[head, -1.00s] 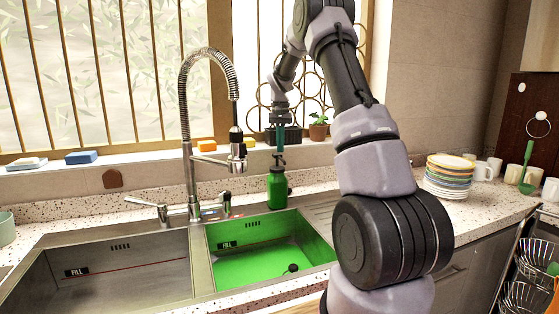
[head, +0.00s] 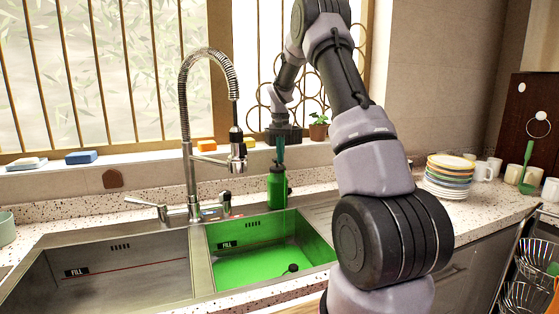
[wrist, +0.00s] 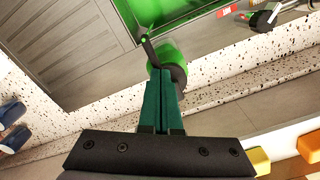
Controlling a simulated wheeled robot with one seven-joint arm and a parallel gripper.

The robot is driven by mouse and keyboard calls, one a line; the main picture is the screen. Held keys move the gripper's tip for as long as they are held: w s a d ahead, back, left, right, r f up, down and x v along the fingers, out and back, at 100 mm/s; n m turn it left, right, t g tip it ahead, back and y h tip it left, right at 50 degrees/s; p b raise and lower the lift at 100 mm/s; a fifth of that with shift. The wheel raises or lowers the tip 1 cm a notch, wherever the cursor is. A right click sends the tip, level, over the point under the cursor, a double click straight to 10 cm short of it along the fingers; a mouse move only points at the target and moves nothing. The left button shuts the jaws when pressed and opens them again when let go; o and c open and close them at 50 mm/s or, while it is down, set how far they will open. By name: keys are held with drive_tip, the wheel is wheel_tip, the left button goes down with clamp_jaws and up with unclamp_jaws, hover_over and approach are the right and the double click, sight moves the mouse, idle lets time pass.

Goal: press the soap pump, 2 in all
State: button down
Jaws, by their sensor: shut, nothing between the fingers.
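The soap pump is a green bottle (head: 277,188) with a dark pump top, standing upright at the back edge of the sink's right basin. In the wrist view, the green bottle (wrist: 173,66) shows beyond the fingertips, with its thin dark spout pointing up and left. My gripper (head: 280,160) is above the bottle, its teal fingers pointing down at the pump top. In the wrist view, my gripper (wrist: 162,72) is shut and empty. The fingers hide part of the pump, and I cannot tell whether they touch it.
The chrome faucet (head: 190,130) stands left of the bottle. A potted plant (head: 318,128) and orange sponges (head: 207,146) are on the window ledge behind. Stacked plates (head: 450,175) stand on the counter at the right. The right basin (head: 262,262) has a green floor.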

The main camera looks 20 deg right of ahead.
drive_tip(key=shift+r, duration=2)
drive_tip(key=shift+r, duration=3)
drive_tip(key=s+a+r+t, duration=0.1)
drive_tip(key=s+a+r, duration=0.1)
drive_tip(key=s+r, duration=0.3)
drive_tip(key=s+a+r+n+t+y, duration=0.1)
drive_tip(key=s+a+r, duration=0.15)
drive_tip(key=s, duration=0.35)
drive_tip(key=s+a+r+t, duration=0.1)
drive_tip(key=s+a+r, duration=0.1)
drive_tip(key=s+r, duration=0.35)
drive_tip(key=s+a+f+t, duration=0.1)
drive_tip(key=s+a+t, duration=0.1)
drive_tip(key=s, duration=0.9)
drive_tip(key=s+a+f+t+y, duration=0.1)
drive_tip(key=s+a+f+t, duration=0.1)
drive_tip(key=s, duration=0.9)
drive_tip(key=shift+a+n, duration=0.4)
drive_tip(key=shift+a, duration=0.15)
